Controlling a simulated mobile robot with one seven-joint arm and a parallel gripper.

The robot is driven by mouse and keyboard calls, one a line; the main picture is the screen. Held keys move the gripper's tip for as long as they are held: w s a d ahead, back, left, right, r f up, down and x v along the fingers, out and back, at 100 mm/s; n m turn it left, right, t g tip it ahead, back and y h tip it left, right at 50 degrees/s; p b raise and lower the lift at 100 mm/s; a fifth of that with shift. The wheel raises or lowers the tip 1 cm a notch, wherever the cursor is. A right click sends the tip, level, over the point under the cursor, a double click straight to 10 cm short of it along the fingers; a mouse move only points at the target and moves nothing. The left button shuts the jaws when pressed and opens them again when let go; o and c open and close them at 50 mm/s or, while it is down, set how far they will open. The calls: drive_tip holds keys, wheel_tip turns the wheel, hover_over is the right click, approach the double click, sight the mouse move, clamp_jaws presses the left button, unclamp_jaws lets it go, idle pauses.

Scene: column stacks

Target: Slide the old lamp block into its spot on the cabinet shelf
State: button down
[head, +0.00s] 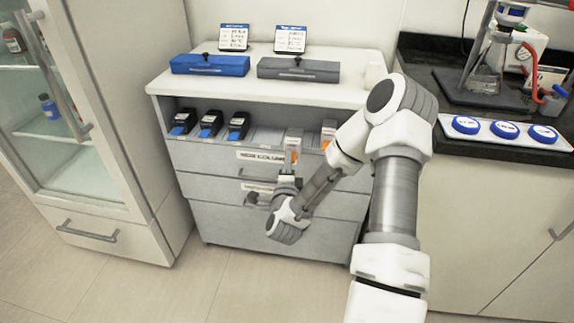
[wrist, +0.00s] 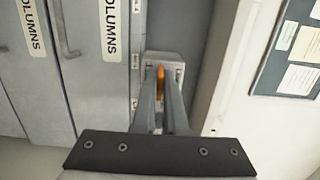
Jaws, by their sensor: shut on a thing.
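The old lamp block, grey-white with an orange part, appears at the front of the cabinet shelf (head: 262,138) in the head view (head: 294,138). In the wrist view the block (wrist: 166,62) is straight ahead, between the far ends of the fingers. My gripper (head: 291,157) is shut on it, reaching in from below and in front of the shelf. The fingers also show in the wrist view (wrist: 161,100) and hide part of the block. How deep the block sits on the shelf cannot be told.
A similar orange-marked block (head: 328,134) stands to the right, partly behind my arm. Several black-and-blue blocks (head: 209,124) stand on the left of the shelf. Labelled drawers (head: 225,189) lie below. A blue case (head: 210,65) and a grey case (head: 298,70) sit on top.

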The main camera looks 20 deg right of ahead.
sight(293, 148)
drive_tip(key=shift+s+d+x, duration=0.1)
drive_tip(key=shift+d+x, duration=0.05)
drive_tip(key=shift+x, duration=1.05)
drive_tip(key=shift+s+d+x, duration=0.1)
drive_tip(key=shift+d+x, duration=0.05)
drive_tip(key=shift+x, duration=1.1)
drive_tip(key=shift+d+x, duration=0.15)
drive_tip(key=shift+x, duration=1.05)
drive_tip(key=shift+f, duration=0.35)
drive_tip(key=c, duration=0.9)
unclamp_jaws()
drive_tip(key=shift+s+f, duration=0.1)
